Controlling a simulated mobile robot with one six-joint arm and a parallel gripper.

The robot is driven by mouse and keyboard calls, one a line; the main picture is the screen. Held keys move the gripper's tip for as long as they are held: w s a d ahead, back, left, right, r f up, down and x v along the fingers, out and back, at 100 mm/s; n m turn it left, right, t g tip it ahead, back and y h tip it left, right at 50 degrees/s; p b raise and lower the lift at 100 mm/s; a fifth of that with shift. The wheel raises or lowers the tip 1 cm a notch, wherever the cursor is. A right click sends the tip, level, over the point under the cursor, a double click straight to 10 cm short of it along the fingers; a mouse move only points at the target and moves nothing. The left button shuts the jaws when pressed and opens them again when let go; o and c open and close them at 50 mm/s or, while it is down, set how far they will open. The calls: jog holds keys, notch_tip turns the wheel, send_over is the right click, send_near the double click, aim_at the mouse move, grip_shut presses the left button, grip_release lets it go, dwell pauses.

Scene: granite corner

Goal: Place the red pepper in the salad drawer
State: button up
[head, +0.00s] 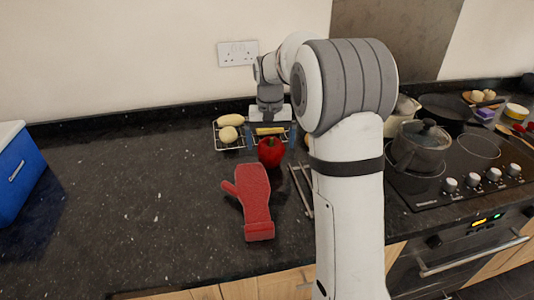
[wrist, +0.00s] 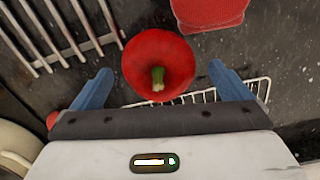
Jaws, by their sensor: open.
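The red pepper (head: 271,152) stands upright on the dark worktop in the head view, in front of a wire basket. In the wrist view the red pepper (wrist: 140,58) shows from above with its green stem. My gripper (head: 271,137) is open above and behind it. In the wrist view my gripper (wrist: 160,70) has one blue finger on each side of the pepper, with a gap at both sides. I cannot make out a salad drawer in either view.
The wire basket (head: 228,148) holds pale, potato-like items. A red oven mitt (head: 254,200) lies in front of the pepper. A metal rack (head: 300,190) lies to the right. A blue cool box (head: 18,172) stands left; a lidded pot (head: 418,152) is right. The left worktop is clear.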

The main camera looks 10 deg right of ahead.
jog(key=c, duration=1.2)
